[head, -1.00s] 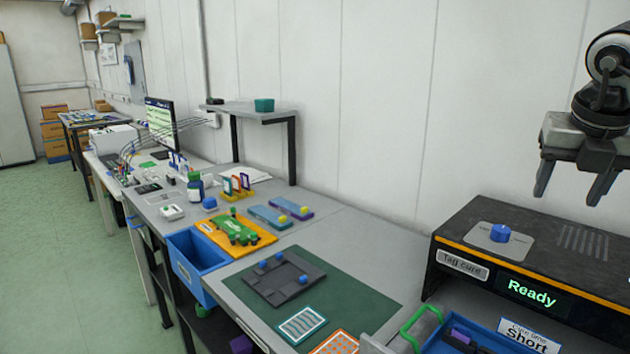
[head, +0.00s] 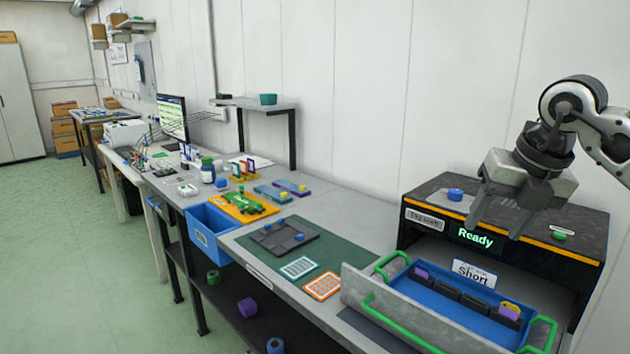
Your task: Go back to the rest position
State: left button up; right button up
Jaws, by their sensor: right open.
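My right gripper (head: 496,226) comes in from the right in the head view. It is open and empty, with its fingers pointing down in front of the black "Tag cure" box (head: 430,239), which shows "Ready". My left gripper is not in view. Purple pieces sit in the tray's left and right parts, with a yellow piece at the right. A blue knob (head: 455,194) and a green button (head: 560,236) are on top of the box.
The bench holds a green mat (head: 328,254) with a dark fixture (head: 284,235) and two cards. An open blue bin (head: 211,221) hangs at the bench's front edge. Bottles, a monitor (head: 172,118) and a raised shelf (head: 260,105) stand farther back. The floor at left is clear.

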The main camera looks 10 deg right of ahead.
jog(key=s+a+f+m+t+y, duration=0.1)
jog(key=s+a+f+y, duration=0.15)
jog(key=a+y, duration=0.5)
jog(key=s+a+f+m+y, duration=0.15)
jog(key=a+f+y, duration=0.3)
jog(key=a, duration=0.65)
jog(key=s+a+f+m+t+y, duration=0.1)
jog(key=s+a+f+y, duration=0.1)
jog(key=a+y, duration=0.65)
jog(key=s+d+f+m+t+h, duration=0.1)
jog(key=d+f+m+t+h, duration=0.3)
jog(key=f+m+h, duration=0.55)
jog(key=s+d+f+m+t+h, duration=0.1)
jog(key=d+f+m+t+h, duration=0.35)
jog(key=m, duration=0.75)
jog(key=s+d+f+m+g+h, duration=0.1)
jog(key=s+f+m+g+h, duration=0.3)
jog(key=s+f, duration=0.8)
notch_tip(320, 180, down, 5)
jog(key=shift+s+d+r+m+h, duration=0.1)
jog(key=shift+s+d+m+h, duration=0.25)
jog(key=shift+m, duration=0.25)
